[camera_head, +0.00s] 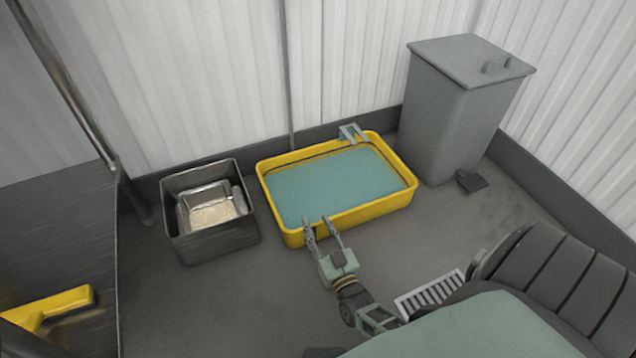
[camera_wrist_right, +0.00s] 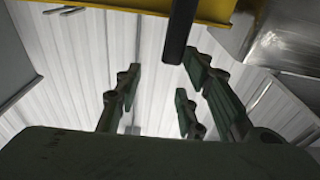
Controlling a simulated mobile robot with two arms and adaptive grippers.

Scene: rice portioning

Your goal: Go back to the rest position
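My right gripper (camera_head: 318,222) is at the near edge of the yellow tub, its fingers pointing away from me and apart. Nothing shows between them in the head view. In the right wrist view its fingers (camera_wrist_right: 165,85) are also spread. A dark rod (camera_wrist_right: 181,30) comes down from the top of that view; I cannot tell what it belongs to. The yellow tub (camera_head: 292,239) holds a flat teal surface (camera_head: 335,185). My left gripper is not in view.
A dark open box (camera_head: 215,243) left of the tub holds a metal pan with pale grains (camera_head: 213,215). A tall grey lidded bin (camera_head: 450,120) stands right of the tub. A bracket (camera_head: 352,133) sits on the tub's far rim. A yellow object (camera_head: 50,305) lies at bottom left.

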